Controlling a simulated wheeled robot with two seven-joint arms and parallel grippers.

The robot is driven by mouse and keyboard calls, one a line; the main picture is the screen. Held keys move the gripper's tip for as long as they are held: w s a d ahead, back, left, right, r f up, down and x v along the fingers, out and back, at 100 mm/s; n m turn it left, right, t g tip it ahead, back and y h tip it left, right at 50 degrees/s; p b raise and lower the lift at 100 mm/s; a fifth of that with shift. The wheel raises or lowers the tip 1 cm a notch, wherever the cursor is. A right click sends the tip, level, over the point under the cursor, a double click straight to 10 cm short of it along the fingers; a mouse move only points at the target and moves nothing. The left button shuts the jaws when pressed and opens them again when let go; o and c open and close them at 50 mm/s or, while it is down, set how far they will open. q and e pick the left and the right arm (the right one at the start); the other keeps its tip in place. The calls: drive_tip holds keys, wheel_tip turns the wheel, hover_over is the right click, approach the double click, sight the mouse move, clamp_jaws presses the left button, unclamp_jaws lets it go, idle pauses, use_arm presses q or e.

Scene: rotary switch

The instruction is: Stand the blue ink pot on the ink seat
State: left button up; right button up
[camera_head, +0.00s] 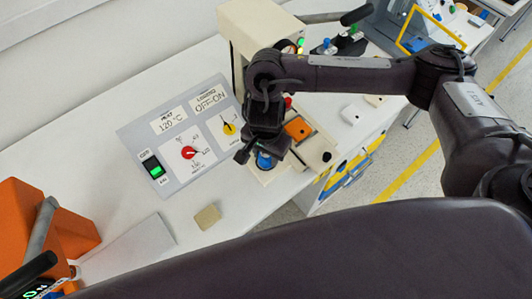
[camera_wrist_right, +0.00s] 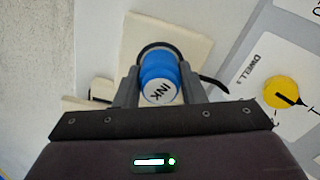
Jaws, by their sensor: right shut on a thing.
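The blue ink pot (camera_wrist_right: 158,72) has a white lid marked INK and is held between the two fingers of my right gripper (camera_wrist_right: 160,88). A dark ring (camera_wrist_right: 143,52) shows behind the pot on a cream plate (camera_wrist_right: 190,40); this looks like the ink seat. I cannot tell whether the pot touches it or hangs above it. In the head view, the pot (camera_head: 265,161) shows as a small blue patch under my right gripper (camera_head: 262,153), which hides most of the seat. My left gripper is not in view.
A grey control panel (camera_head: 150,139) with a red knob (camera_head: 188,152) and yellow knob (camera_head: 229,129) lies left of my gripper. A cream machine (camera_head: 250,22) stands behind it. An orange block (camera_head: 298,128) is to the right.

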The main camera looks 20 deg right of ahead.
drive_tip(key=shift+f, duration=0.15)
drive_tip(key=o, duration=1)
drive_tip(key=shift+r, duration=0.4)
wheel_tip(320, 180, up, 12)
drive_tip(key=shift+f+p, duration=0.2)
drive_tip(key=shift+p, duration=0.1)
